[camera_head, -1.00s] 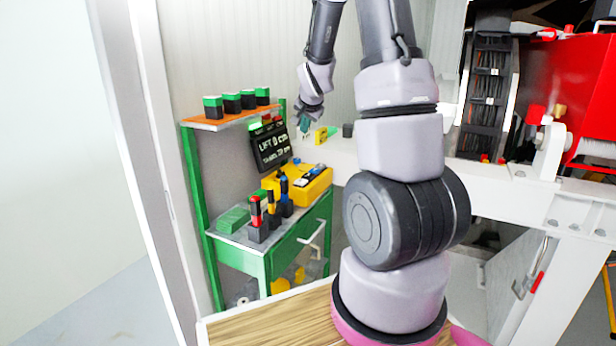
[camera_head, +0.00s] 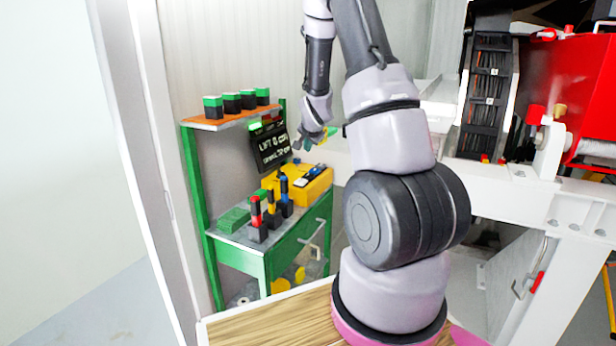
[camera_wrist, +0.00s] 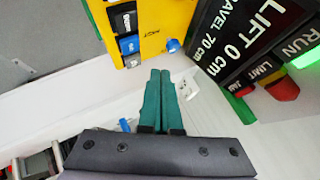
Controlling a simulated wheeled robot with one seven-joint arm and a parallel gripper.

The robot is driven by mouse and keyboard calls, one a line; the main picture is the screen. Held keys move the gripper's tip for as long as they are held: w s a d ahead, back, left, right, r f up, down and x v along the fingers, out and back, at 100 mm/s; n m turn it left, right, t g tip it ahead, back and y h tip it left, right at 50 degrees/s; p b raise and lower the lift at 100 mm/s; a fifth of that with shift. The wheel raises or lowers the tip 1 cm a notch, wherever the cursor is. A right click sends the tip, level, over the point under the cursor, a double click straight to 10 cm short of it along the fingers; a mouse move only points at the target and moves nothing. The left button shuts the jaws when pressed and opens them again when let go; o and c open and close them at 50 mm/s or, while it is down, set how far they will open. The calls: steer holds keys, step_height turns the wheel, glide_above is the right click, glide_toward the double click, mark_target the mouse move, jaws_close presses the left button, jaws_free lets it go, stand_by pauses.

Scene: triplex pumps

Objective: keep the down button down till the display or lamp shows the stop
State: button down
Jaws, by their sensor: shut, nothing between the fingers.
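The yellow control box (camera_wrist: 165,20) is at the top of the wrist view. It carries a black button (camera_wrist: 124,20) with a small white label, hard to read but possibly the down button, and a blue button (camera_wrist: 130,45) beside it. My gripper (camera_wrist: 160,72) has its teal fingers shut and empty, apart from the buttons, with the tips just short of the box's edge. The dark display (camera_wrist: 235,40) reads LIFT 0 cm and TRAVEL 70 cm; it also shows in the head view (camera_head: 271,148). The green lamp (camera_wrist: 306,57) by RUN is lit. The red lamp (camera_wrist: 283,88) by LIMIT looks unlit.
A green cabinet (camera_head: 238,262) holds the display, a yellow case (camera_head: 318,183) and several upright handles. A shelf (camera_head: 228,118) with several green-topped blocks is above. A white frame beam (camera_head: 490,185) and red machine (camera_head: 590,90) stand at the right.

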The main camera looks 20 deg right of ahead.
mark_target(308, 176)
steer(key=shift+f, duration=3.6)
steer(key=shift+f, duration=0.15)
steer(key=shift+f, duration=0.25)
steer(key=shift+f, duration=0.5)
stand_by(2.5)
steer(key=shift+r, duration=0.95)
